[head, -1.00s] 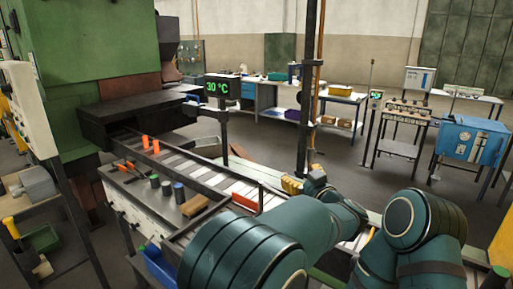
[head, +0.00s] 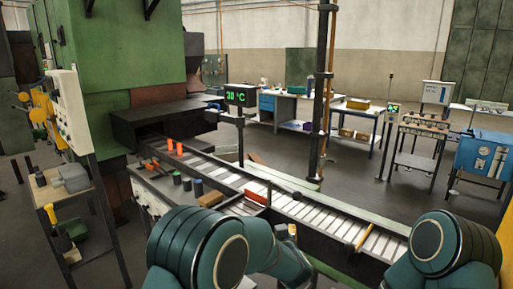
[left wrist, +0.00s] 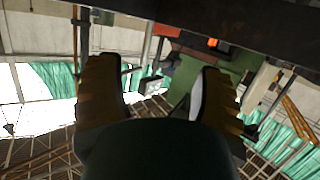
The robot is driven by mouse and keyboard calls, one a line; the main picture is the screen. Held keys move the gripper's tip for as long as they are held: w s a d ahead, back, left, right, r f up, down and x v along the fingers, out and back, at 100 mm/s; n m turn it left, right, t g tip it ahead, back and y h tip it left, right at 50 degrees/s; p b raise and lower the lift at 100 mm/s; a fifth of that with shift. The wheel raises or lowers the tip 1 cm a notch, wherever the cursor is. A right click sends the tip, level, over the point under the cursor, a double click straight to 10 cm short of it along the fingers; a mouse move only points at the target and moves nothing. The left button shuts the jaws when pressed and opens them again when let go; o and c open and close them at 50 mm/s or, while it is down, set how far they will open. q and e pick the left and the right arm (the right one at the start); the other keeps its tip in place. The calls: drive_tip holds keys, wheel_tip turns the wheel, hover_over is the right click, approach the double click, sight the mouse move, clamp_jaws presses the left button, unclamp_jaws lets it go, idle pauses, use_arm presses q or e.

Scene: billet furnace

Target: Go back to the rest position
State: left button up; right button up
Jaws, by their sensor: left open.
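My left arm comes in at the lower middle of the head view, low in front of the roller conveyor (head: 322,217). Its gripper is mostly hidden behind the arm there, with only a small yellow part showing. In the left wrist view the two yellow-and-black fingers of my left gripper (left wrist: 158,80) stand wide apart with nothing between them. My right arm shows at the lower right of the head view, bent, and its gripper is out of view.
An orange-red bar (head: 256,197) lies on the conveyor. Two glowing orange billets (head: 174,147) stand near the furnace mouth. A dark post (head: 321,100) rises behind the conveyor. A small side table (head: 62,190) stands at the left. Open floor lies beyond.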

use_arm(q)
drive_tip(key=s+a+f+g+h, duration=0.1)
drive_tip(key=s+a+f+g, duration=0.1)
drive_tip(key=s+a+f, duration=0.3)
drive_tip(key=s+a+f+m+g+h, duration=0.1)
drive_tip(key=s+a+f+g, duration=0.15)
drive_tip(key=f, duration=0.45)
drive_tip(key=s+a+f+g+h, duration=0.1)
drive_tip(key=s+a+f, duration=0.25)
drive_tip(key=f, duration=0.25)
drive_tip(key=s+a+f+g+h, duration=0.1)
drive_tip(key=s+f+g, duration=0.1)
drive_tip(key=s, duration=0.5)
drive_tip(key=s+a+f+g+h, duration=0.1)
drive_tip(key=s+a+f+g, duration=0.1)
drive_tip(key=s, duration=0.6)
drive_tip(key=s+a+f+g, duration=0.2)
drive_tip(key=s+f+g, duration=0.1)
drive_tip(key=s, duration=0.4)
drive_tip(key=shift+s+f+h+b, duration=0.3)
drive_tip(key=shift+s+h+b, duration=0.05)
drive_tip(key=shift+h, duration=0.05)
drive_tip(key=shift+a, duration=0.1)
drive_tip(key=c, duration=0.4)
drive_tip(key=shift+o, duration=0.2)
